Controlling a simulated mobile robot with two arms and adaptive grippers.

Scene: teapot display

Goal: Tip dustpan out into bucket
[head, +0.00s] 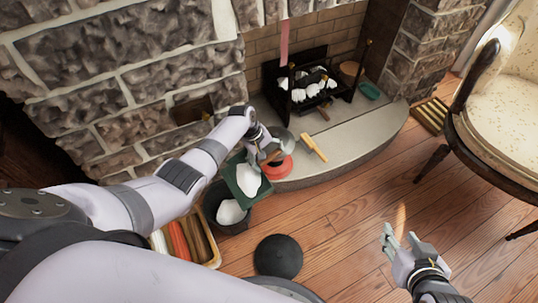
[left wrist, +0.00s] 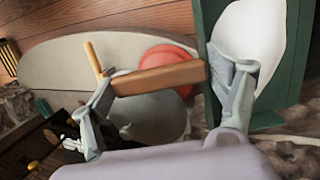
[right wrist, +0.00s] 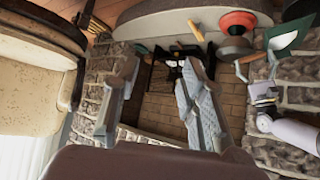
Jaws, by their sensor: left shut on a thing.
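The green dustpan (head: 238,188) carries a white heap (head: 249,178) and hangs over the back of the dark bucket (head: 242,226) in the head view. Another white heap (head: 231,212) shows inside the bucket. My left gripper (head: 266,146) is shut on the dustpan's wooden handle (left wrist: 158,79), which spans between its fingers in the left wrist view. There the green pan (left wrist: 210,20) and its white heap (left wrist: 248,45) are at the right. The dustpan also shows in the right wrist view (right wrist: 299,27). My right gripper (head: 400,241) is open and empty above the floor at right.
A red round thing (head: 280,168) sits on the hearth (head: 340,150) beside the dustpan, with a wooden-handled tool (head: 314,148). A crate of logs (head: 185,244) stands left of the bucket. A dark round thing (head: 278,256) is in front. A chair (head: 505,100) stands right.

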